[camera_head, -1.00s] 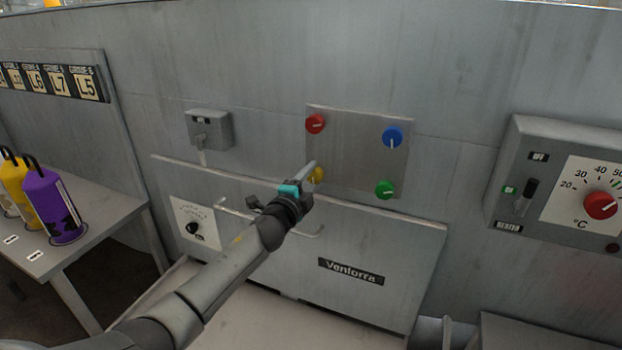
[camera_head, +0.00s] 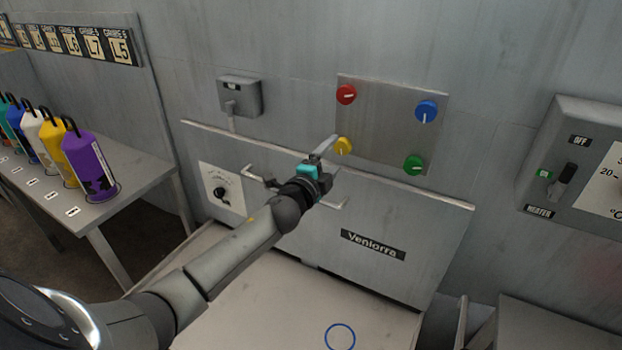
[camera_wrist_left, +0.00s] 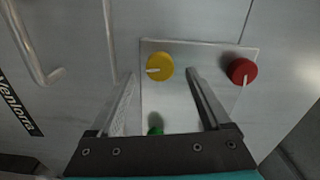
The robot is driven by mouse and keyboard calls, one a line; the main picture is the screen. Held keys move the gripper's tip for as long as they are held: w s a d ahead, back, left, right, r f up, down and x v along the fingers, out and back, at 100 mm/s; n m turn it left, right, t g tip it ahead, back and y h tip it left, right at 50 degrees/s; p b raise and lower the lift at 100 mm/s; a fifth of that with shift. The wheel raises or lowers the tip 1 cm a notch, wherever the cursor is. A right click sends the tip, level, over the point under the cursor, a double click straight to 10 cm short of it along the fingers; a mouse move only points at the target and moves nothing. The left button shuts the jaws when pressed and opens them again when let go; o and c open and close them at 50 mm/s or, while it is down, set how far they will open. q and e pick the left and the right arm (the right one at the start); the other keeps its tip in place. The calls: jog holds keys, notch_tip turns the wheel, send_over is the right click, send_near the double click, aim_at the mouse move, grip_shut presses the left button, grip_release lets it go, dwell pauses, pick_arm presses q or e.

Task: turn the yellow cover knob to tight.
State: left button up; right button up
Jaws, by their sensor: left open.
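The yellow knob (camera_head: 343,146) sits at the lower left of a square metal panel (camera_head: 390,128) on the wall. In the left wrist view the yellow knob (camera_wrist_left: 159,67) shows between and beyond the fingers, with a pale pointer mark toward the picture's left. My left gripper (camera_head: 326,148) is just left of the knob in the head view. In the left wrist view my left gripper (camera_wrist_left: 158,82) is open and empty, its fingers spread to either side of the knob and apart from it. My right gripper is not in view.
The panel also holds a red knob (camera_head: 346,94), a blue knob (camera_head: 426,110) and a green knob (camera_head: 413,166). A heater box (camera_head: 570,165) is at right; several coloured bottles stand on a table (camera_head: 140,165) at left.

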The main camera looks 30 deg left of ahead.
pick_arm(q)
jog(key=s, duration=1.1)
jog(key=shift+s+d, duration=0.15)
jog(key=shift+d, duration=0.2)
